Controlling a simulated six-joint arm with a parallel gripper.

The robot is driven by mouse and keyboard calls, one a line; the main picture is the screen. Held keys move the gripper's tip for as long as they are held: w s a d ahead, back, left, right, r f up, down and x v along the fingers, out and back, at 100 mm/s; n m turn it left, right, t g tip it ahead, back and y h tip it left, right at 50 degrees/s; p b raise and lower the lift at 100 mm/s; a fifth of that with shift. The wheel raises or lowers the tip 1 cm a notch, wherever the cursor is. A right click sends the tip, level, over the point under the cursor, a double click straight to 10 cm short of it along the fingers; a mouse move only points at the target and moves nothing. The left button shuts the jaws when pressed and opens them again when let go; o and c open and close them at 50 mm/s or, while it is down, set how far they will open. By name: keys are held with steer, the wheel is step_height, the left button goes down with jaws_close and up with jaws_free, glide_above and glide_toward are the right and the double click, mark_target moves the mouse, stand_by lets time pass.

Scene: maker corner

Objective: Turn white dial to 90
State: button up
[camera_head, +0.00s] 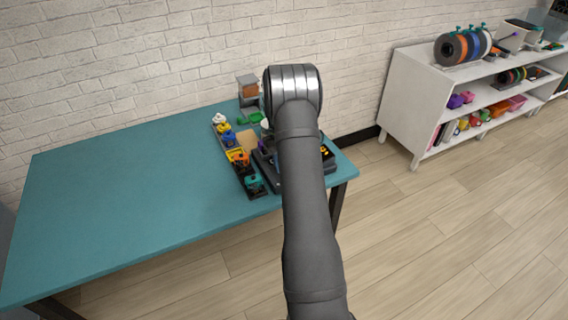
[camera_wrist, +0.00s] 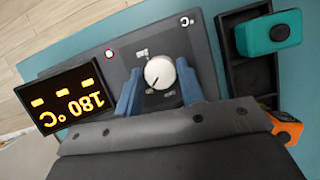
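The white dial (camera_wrist: 159,73) sits on a dark grey control panel (camera_wrist: 122,62) in the wrist view, with a small dark mark near its lower-left edge. Small labels surround it, too small to read. My gripper (camera_wrist: 159,78) has its two blue fingers on either side of the dial, with what looks like a narrow gap; contact is unclear. A black display (camera_wrist: 66,97) left of the dial shows 180 °C and dashes in orange, upside down in this view. In the head view my arm hides the dial and gripper, and only part of the dark device (camera_head: 262,163) shows.
A dark tray (camera_wrist: 249,72) with a teal item (camera_wrist: 268,32) and an orange item (camera_wrist: 286,128) lies beside the panel. The teal table (camera_head: 110,200) is clear on the left. A white shelf (camera_head: 410,85) stands away to the right.

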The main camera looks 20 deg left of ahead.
steer(key=o, duration=0.3)
steer(key=shift+r, duration=0.1)
steer(key=v, duration=1.7)
steer(key=shift+r, duration=0.15)
steer(key=shift+s, duration=0.1)
steer(key=x, duration=1.7)
steer(key=shift+f, duration=0.25)
steer(key=shift+r, duration=0.15)
